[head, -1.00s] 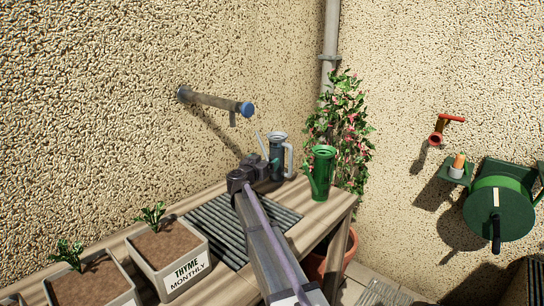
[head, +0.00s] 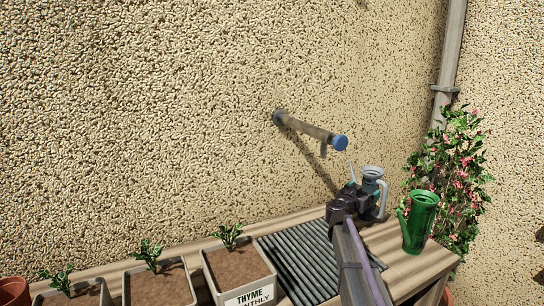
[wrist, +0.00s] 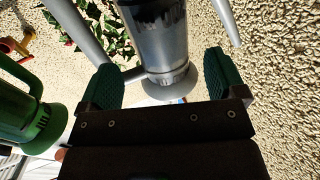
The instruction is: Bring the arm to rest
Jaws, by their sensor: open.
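My gripper (head: 354,197) is at the end of my arm, low over the wooden bench and just left of a grey metal watering can (head: 374,178). In the wrist view my gripper (wrist: 165,68) shows two green finger pads spread apart. The grey can (wrist: 156,35) appears in the gap between them, beyond the palm. No finger visibly closes on it, and I cannot tell whether a pad touches it. In the head view my gripper hides part of the can's lower body.
A green watering can (head: 420,222) stands close on the right, also in the wrist view (wrist: 30,105). A wall pipe with a blue cap (head: 340,143) juts out above. Planters, one labelled thyme (head: 248,298), line the bench's left. A flowering plant (head: 455,165) fills the corner.

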